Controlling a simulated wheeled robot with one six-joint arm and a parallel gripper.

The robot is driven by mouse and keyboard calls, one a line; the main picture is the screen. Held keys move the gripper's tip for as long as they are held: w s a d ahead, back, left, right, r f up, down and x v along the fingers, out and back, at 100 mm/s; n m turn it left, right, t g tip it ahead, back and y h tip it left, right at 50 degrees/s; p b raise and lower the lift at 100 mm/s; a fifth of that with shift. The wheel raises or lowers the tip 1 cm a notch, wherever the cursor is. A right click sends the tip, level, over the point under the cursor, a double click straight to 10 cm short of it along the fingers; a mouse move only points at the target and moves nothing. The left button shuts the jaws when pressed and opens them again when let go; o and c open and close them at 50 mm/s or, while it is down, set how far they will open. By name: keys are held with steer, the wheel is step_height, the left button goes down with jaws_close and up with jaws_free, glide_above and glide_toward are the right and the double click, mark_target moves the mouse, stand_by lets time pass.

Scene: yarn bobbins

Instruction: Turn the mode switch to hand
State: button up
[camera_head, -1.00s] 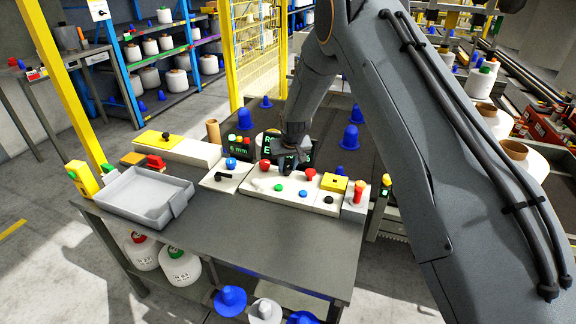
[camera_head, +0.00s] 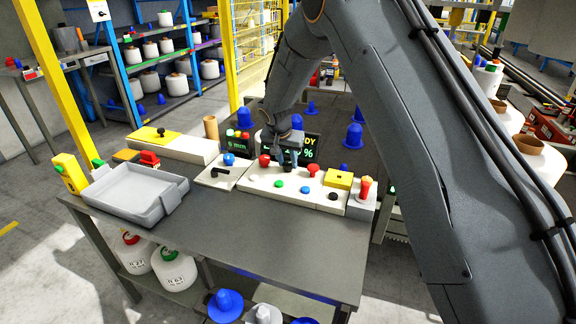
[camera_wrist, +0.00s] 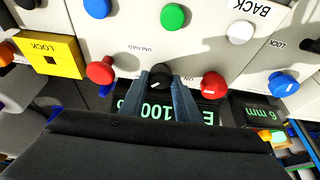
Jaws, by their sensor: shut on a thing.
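A small black knob (camera_wrist: 160,75) with a white mark sits on the pale control panel (camera_wrist: 135,58), in the middle of the wrist view. My gripper (camera_wrist: 168,86) has its two blue-grey fingers closed on either side of it. A label reading UNLOAD is beside the knob; I cannot make out a hand label. In the head view my gripper (camera_head: 289,160) is at the back of the panel, between two red buttons, and hides the knob.
Red buttons (camera_wrist: 100,72) (camera_wrist: 213,85) stand close on both sides of the fingers. Green (camera_wrist: 172,16), white (camera_wrist: 240,32) and blue (camera_wrist: 283,84) buttons and a yellow LOCK block (camera_wrist: 50,55) are nearby. A display (camera_head: 308,148) stands behind. A grey tray (camera_head: 133,192) lies left; the front tabletop is clear.

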steer(key=shift+s+f, duration=0.1)
stand_by(0.4)
steer(key=o, duration=1)
steer(key=shift+a, duration=0.1)
steer(key=shift+s+r, duration=0.1)
steer(key=shift+r, duration=0.5)
steer(key=b+v, duration=0.1)
steer(key=v, duration=0.5)
steer(key=shift+s+a+r+b, duration=0.15)
steer(key=shift+s+r+b, duration=0.1)
steer(key=shift+r+b, duration=0.05)
